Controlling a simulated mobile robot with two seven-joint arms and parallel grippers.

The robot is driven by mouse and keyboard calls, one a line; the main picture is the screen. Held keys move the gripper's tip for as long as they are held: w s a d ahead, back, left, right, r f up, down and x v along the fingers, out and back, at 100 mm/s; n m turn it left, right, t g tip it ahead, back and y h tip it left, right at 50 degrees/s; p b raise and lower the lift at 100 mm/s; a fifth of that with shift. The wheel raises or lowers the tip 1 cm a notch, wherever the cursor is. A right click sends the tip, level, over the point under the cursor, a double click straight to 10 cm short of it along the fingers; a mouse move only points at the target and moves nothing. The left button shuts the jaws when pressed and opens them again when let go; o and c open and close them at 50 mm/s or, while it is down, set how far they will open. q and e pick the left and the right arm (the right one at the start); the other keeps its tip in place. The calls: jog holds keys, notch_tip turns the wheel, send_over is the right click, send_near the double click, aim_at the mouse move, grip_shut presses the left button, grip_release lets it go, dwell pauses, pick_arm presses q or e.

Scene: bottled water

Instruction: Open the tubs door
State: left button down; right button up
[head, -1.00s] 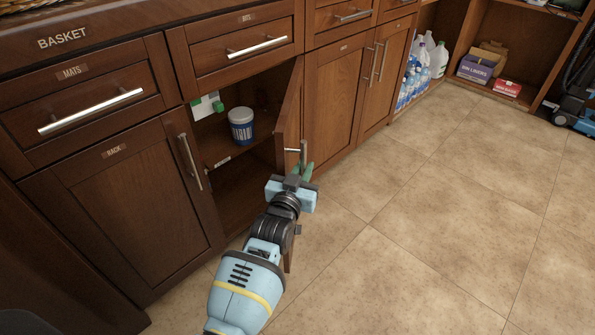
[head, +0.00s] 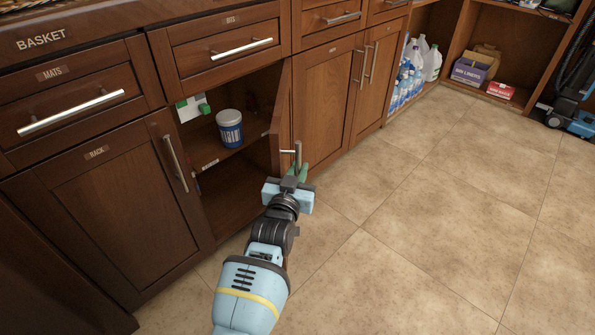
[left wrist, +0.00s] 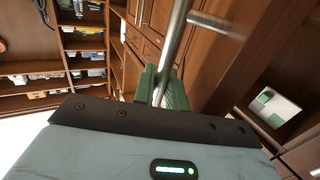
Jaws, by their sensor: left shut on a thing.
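The tubs door (head: 279,120) stands swung well open from the brown cabinet, seen nearly edge-on in the head view. Its metal bar handle (head: 297,157) is on the outer face. My left gripper (head: 298,172) is shut on this handle, with its green fingertips around the bar. In the left wrist view the handle (left wrist: 176,40) runs down between the green fingers (left wrist: 161,88). The open compartment shows a blue and white tub (head: 230,128) on its shelf (head: 218,150). My right gripper is not in view.
The closed rack door (head: 110,215) is left of the opening, with drawers above. Closed doors (head: 327,110) stand to the right. Bottles (head: 410,75) and boxes (head: 470,71) sit in open shelving farther right. The tiled floor (head: 420,210) is clear.

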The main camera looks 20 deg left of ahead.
pick_arm(q)
jog(key=shift+f, duration=0.1)
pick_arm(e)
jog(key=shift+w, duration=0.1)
pick_arm(q)
jog(key=c, duration=1.5)
grip_release()
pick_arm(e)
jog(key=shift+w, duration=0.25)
